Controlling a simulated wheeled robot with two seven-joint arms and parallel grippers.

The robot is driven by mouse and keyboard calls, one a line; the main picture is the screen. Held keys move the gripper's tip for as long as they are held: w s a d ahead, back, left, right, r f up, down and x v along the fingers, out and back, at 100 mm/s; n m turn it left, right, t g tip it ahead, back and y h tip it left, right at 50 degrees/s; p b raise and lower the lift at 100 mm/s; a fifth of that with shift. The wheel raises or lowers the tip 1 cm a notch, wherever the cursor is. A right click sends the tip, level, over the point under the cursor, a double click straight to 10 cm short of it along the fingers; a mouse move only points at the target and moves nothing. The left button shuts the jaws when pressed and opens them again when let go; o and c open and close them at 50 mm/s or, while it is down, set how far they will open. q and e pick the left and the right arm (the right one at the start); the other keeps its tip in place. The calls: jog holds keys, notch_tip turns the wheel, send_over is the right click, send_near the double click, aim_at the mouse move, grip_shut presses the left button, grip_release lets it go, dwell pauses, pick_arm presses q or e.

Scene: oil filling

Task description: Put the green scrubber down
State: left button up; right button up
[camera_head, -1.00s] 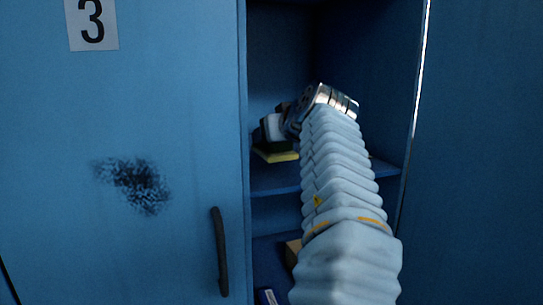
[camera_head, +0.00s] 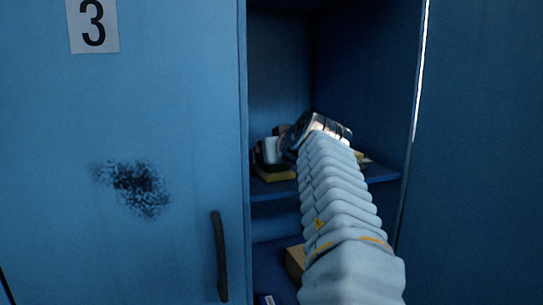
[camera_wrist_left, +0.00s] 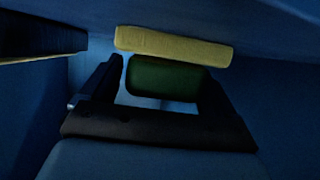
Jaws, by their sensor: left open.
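The green scrubber (camera_wrist_left: 163,78) has a dark green block and a yellow layer in the left wrist view. The green block lies between the two dark fingers of my left gripper (camera_wrist_left: 165,88), which are open around it. In the head view the scrubber's yellow layer (camera_head: 277,175) is low at the cabinet shelf, and it appears to rest there. My left gripper (camera_head: 271,152) is inside the cabinet, partly hidden by its own wrist and arm. Whether a finger still touches the block is unclear. My right gripper is not in view.
The cabinet shelf (camera_head: 272,188) has a yellowish item (camera_head: 358,155) on its right side. A brown box (camera_head: 295,262) sits on the lower level. The blue door marked 3 (camera_head: 150,240) has a dark handle (camera_head: 220,255) and a dark stain (camera_head: 140,188).

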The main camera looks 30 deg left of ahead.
pick_arm(q)
jog(key=v, duration=1.3)
jog(key=shift+d+r, duration=0.2)
jog(key=shift+d, duration=0.15)
jog(key=shift+s, duration=0.1)
